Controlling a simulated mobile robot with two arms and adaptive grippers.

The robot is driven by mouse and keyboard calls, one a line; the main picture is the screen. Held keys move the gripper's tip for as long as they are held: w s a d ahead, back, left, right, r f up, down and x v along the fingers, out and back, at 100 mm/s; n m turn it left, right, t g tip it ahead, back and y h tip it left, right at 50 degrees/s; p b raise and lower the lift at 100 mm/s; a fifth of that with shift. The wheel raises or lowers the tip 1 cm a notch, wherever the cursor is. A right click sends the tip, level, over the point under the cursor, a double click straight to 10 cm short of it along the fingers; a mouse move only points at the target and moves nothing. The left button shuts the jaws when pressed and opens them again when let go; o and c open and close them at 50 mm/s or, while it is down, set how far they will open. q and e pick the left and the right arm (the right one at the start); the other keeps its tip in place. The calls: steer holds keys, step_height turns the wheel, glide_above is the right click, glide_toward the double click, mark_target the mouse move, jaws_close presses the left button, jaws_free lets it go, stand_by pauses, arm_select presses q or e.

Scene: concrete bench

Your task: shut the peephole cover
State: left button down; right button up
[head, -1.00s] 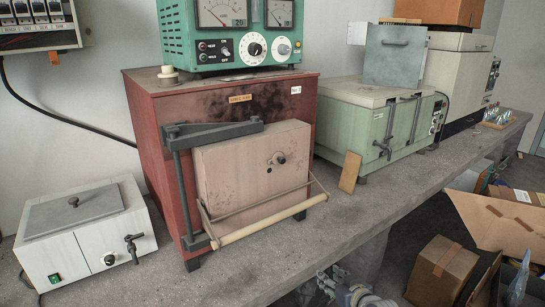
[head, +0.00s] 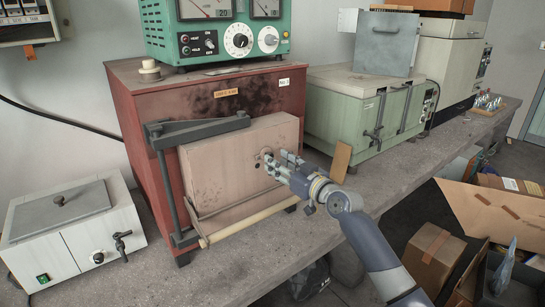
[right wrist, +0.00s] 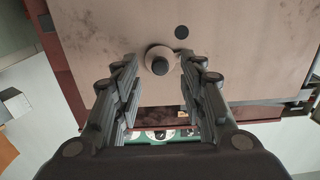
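The furnace door (head: 225,160) is a pale pinkish block on the front of the red furnace (head: 135,90), and it is shut. The peephole cover (right wrist: 158,56) is a small round disc with a dark knob on the door face. The peephole (right wrist: 182,32) shows as a dark hole beside the disc, uncovered, in the right wrist view. My right gripper (head: 278,162) is at the door face by the cover. In the right wrist view its fingers (right wrist: 162,70) are open, one on each side of the knob, with nothing held. My left gripper is not in view.
A door handle bar (head: 245,218) runs along the door's lower edge. A tan plate (head: 341,161) leans by the green box (head: 350,105). A white bath (head: 70,235) stands at left. The green control unit (head: 215,42) sits on the furnace. Bench front is mostly clear.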

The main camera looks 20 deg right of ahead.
steer(key=shift+x, duration=1.7)
jaws_close()
